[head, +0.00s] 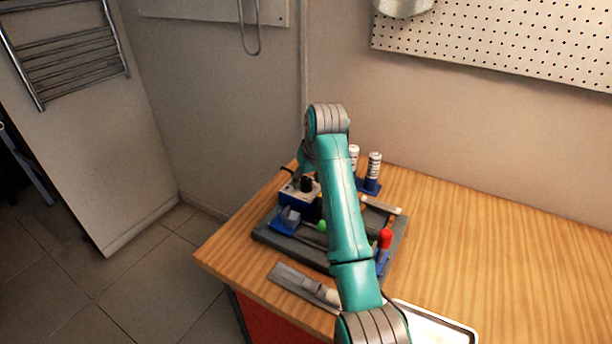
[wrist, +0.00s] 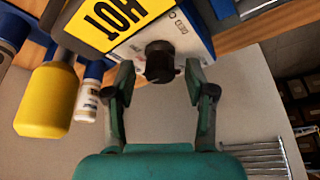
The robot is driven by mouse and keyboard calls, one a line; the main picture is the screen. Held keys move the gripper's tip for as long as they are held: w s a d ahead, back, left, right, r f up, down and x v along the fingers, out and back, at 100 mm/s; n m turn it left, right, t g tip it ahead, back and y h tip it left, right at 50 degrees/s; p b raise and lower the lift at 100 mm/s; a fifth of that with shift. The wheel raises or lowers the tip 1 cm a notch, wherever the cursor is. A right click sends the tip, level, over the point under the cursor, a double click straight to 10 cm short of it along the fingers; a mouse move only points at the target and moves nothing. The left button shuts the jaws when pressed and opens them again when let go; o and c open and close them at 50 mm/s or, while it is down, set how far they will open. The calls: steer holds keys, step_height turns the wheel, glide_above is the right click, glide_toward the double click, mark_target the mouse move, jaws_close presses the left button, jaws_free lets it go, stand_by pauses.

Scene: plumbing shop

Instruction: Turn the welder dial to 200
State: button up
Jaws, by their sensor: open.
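The welder (head: 293,196) is a small blue and white box at the left back of the workbench. Its black dial (head: 307,184) shows beside my arm. In the wrist view the welder's pale face (wrist: 196,42) carries the black dial (wrist: 159,62), with small printed labels near it too blurred to read. My gripper (wrist: 160,76) is open, with one finger on each side of the dial. The left finger looks close to the dial; I cannot tell whether either finger touches it. In the head view my arm hides most of the gripper.
A yellow HOT sign (wrist: 112,22) and a yellow-tipped tool (wrist: 48,98) are close to the gripper in the wrist view. A dark tray (head: 300,250) holds a red-topped tool (head: 385,238) and a green ball (head: 321,226). The workbench's right side (head: 500,255) is clear.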

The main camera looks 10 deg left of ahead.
steer(key=shift+f, duration=0.2)
jaws_close()
